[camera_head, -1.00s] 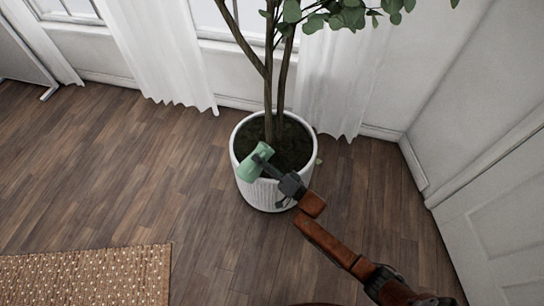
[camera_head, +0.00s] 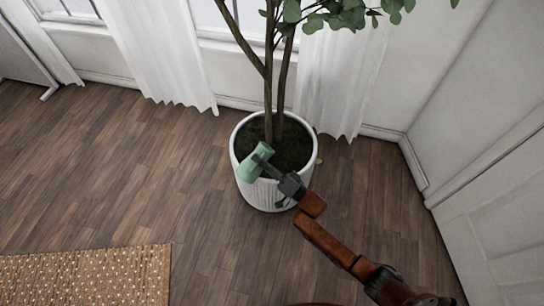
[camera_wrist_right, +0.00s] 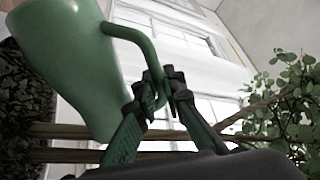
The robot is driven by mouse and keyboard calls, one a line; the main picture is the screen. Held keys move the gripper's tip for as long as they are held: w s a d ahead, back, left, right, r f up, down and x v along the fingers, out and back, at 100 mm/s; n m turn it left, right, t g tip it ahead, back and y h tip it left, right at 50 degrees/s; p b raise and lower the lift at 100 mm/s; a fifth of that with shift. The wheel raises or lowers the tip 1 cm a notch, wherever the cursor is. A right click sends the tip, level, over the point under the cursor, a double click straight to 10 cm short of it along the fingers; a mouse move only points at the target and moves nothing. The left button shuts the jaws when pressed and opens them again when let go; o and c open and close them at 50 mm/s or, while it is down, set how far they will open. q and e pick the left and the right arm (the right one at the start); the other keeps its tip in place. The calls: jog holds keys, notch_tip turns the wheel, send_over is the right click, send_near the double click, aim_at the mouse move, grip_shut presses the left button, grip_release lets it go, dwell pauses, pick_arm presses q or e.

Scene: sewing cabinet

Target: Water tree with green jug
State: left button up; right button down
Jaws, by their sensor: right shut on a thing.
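The green jug (camera_head: 255,163) is tilted over the front-left rim of the white ribbed pot (camera_head: 262,196), in front of the tree's trunks (camera_head: 268,88). My right gripper (camera_head: 273,168) is shut on the jug's handle. In the right wrist view the jug (camera_wrist_right: 75,62) lies to the left, and the fingers (camera_wrist_right: 160,88) close around its curved handle. Dark soil (camera_head: 292,147) fills the pot. I see no water stream. The jug's inside is hidden. The tree's leaves (camera_head: 350,14) reach the top of the head view. My left gripper is not in view.
White curtains (camera_head: 160,55) and windows stand behind the pot. A white wall and door (camera_head: 505,215) are to the right. A woven rug (camera_head: 85,277) lies at the lower left. The wooden floor (camera_head: 110,185) left of the pot is clear.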

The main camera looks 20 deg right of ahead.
aim_at(240, 172)
jog(key=shift+a+r, duration=0.1)
jog(key=shift+r, duration=0.05)
